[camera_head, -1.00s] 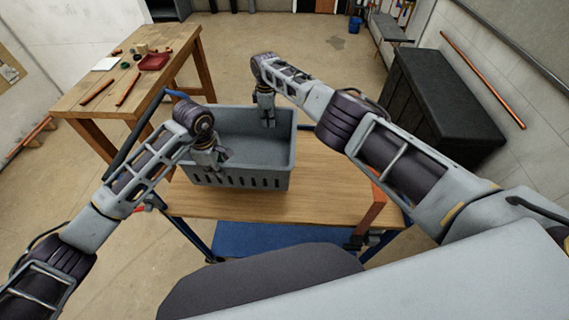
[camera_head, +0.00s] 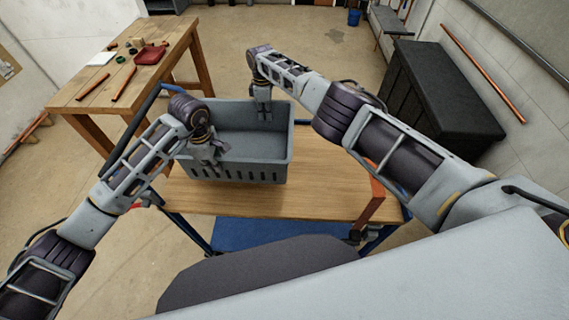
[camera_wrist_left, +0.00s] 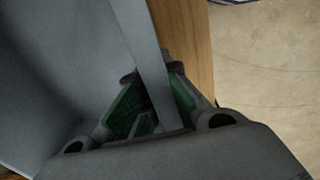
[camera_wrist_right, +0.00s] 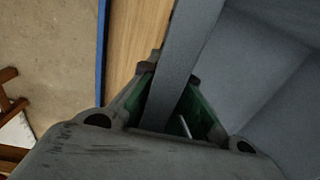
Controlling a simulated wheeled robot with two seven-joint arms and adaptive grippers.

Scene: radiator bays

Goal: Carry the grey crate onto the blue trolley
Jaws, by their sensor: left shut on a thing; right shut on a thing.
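The grey crate (camera_head: 240,168) is over the wooden top of the blue trolley (camera_head: 310,190), towards its left part. I cannot tell whether the crate's base touches the top. The crate looks empty and upright. My left gripper (camera_head: 208,158) is shut on the crate's near left rim; in the left wrist view the rim (camera_wrist_left: 145,50) runs between its green-padded fingers (camera_wrist_left: 152,108). My right gripper (camera_head: 264,104) is shut on the far rim; in the right wrist view that rim (camera_wrist_right: 185,50) runs between the fingers (camera_wrist_right: 172,105).
A wooden workbench (camera_head: 150,62) with a red dustpan-like item (camera_head: 150,54) and copper pipes (camera_head: 122,82) stands at the left. A black chest (camera_head: 440,100) stands at the right. The trolley's lower blue shelf (camera_head: 270,232) shows below. The trolley top right of the crate is clear.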

